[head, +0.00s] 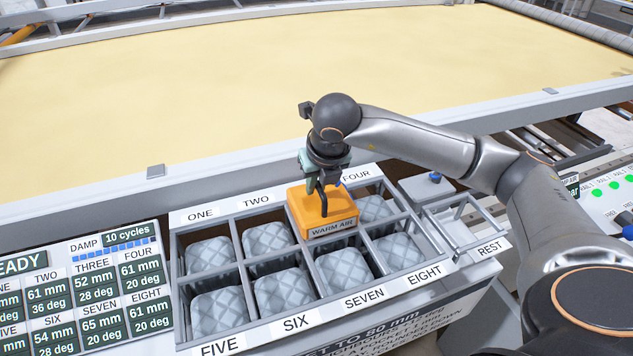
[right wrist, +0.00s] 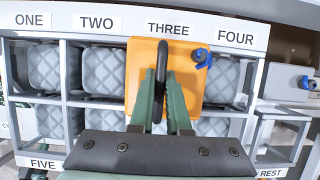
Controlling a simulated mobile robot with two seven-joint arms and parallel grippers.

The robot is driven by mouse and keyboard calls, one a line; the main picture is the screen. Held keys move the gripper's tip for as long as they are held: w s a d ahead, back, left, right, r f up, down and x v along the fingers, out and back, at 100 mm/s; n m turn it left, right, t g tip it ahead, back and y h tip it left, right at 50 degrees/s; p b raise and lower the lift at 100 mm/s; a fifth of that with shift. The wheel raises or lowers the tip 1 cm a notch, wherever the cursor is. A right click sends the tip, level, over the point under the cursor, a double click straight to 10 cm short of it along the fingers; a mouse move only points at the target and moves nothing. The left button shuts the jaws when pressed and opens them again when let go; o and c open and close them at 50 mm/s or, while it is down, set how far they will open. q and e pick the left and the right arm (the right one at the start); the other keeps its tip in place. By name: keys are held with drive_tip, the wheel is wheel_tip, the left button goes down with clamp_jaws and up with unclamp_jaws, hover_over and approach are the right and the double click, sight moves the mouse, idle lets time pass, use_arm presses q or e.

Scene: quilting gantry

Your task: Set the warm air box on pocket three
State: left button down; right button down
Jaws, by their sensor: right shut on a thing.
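The warm air box (head: 342,208) is an orange block with a dark looped handle and a blue knob. My right gripper (head: 322,188) is shut on that handle from above. In the right wrist view the box (right wrist: 140,68) sits right below the THREE label (right wrist: 168,29) and covers pocket three. I cannot tell whether it rests on the rack or hangs just above it. The rack (head: 178,262) has two rows of pockets with grey quilted pads, ONE to FOUR at the back and FIVE to EIGHT in front. My left gripper is not in view.
An empty frame labelled REST (head: 490,247) stands right of the rack. A small box with a blue knob (head: 435,178) is behind it. A readout panel (head: 85,295) is at the left. The yellow quilting bed (head: 200,95) spans the back.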

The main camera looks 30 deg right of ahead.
drive_tip(key=c, duration=1.3)
unclamp_jaws()
drive_tip(key=shift+f, duration=0.15)
drive_tip(key=shift+c, duration=0.2)
drive_tip(key=o, duration=0.5)
drive_tip(key=shift+c, duration=0.2)
drive_tip(key=shift+s+r, duration=0.15)
drive_tip(key=shift+r, duration=0.5)
drive_tip(key=v, duration=1.1)
